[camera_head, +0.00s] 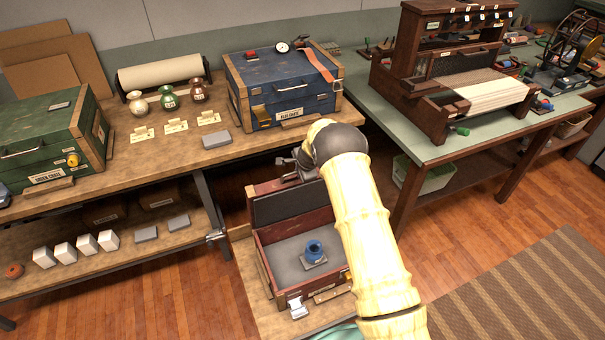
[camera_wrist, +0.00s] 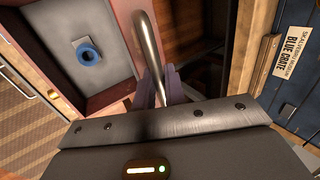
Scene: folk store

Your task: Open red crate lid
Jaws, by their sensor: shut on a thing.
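The red crate (camera_head: 266,263) stands below the benches with its lid (camera_head: 289,204) raised roughly upright at the back; the dark lining of the lid faces the crate's inside. A blue pot (camera_head: 314,250) stands on a small grey base inside, and it also shows in the wrist view (camera_wrist: 88,54). My gripper (camera_head: 303,173) is at the top of the lid, partly hidden by my arm in the head view. In the wrist view its fingers (camera_wrist: 163,88) are shut on a curved metal handle (camera_wrist: 149,45) beside the lid.
The closed blue crate (camera_head: 280,93) stands on the bench behind, close to my gripper. A green crate (camera_head: 50,147) is at the left. A loom (camera_head: 450,75) stands on the right-hand table. Open floor and a striped rug (camera_head: 530,290) lie at the right.

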